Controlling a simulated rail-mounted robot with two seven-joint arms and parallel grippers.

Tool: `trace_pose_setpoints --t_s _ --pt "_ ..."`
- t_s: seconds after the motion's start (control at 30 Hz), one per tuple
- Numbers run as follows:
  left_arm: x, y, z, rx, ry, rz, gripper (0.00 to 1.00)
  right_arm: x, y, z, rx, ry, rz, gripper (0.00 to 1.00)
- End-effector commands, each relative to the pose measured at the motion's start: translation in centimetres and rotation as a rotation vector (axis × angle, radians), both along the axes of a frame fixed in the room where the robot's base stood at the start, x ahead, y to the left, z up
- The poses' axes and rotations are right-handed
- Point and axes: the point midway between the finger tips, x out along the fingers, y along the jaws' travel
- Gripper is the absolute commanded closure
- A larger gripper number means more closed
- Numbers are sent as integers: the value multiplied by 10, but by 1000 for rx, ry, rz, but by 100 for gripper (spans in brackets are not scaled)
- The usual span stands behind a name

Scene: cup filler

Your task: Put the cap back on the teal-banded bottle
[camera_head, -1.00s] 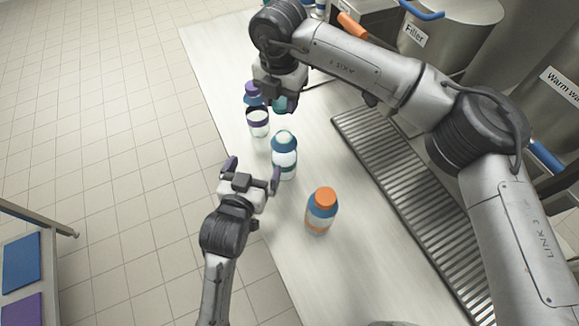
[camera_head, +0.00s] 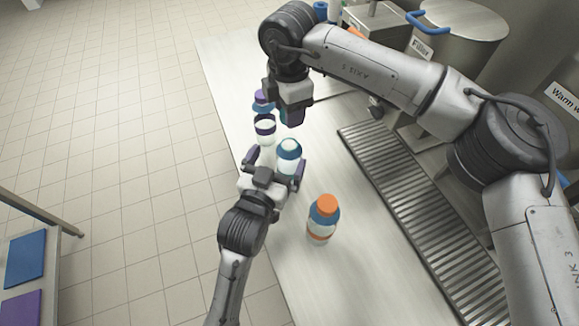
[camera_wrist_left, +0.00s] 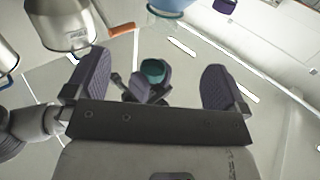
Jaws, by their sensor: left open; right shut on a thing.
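The teal-banded bottle (camera_head: 289,160) stands on the counter, with a blue shoulder and a pale top that looks uncapped. My left gripper (camera_head: 275,162) is open just in front of it, its right finger close to or overlapping the bottle; whether they touch I cannot tell. My right gripper (camera_head: 291,116) is shut on the teal cap above the counter, behind the bottle; the head view mostly hides the cap. In the left wrist view the teal cap (camera_wrist_left: 154,70) shows beyond my open left fingers (camera_wrist_left: 158,92), with dark gripper parts around it.
An orange-capped bottle (camera_head: 323,213) stands in front to the right. A slotted drain (camera_head: 410,210) runs along the right.

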Motion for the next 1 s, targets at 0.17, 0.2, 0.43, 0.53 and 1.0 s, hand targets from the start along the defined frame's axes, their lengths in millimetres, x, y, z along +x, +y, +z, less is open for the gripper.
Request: trace_pose_setpoints --t_s 0.17,0.2,0.43,0.53,1.0 --pt "0 0 -8 1 2 0 0 0 0 0 0 0 1 78" --pt "0 0 -12 1 4 0 0 0 0 0 0 0 1 78" --pt "0 0 -50 1 6 0 0 0 0 0 0 0 2 78" --pt "0 0 -69 1 6 0 0 0 0 0 0 0 2 78" --pt "55 -20 -80 -1 0 1 0 0 0 0 0 0 2 78"
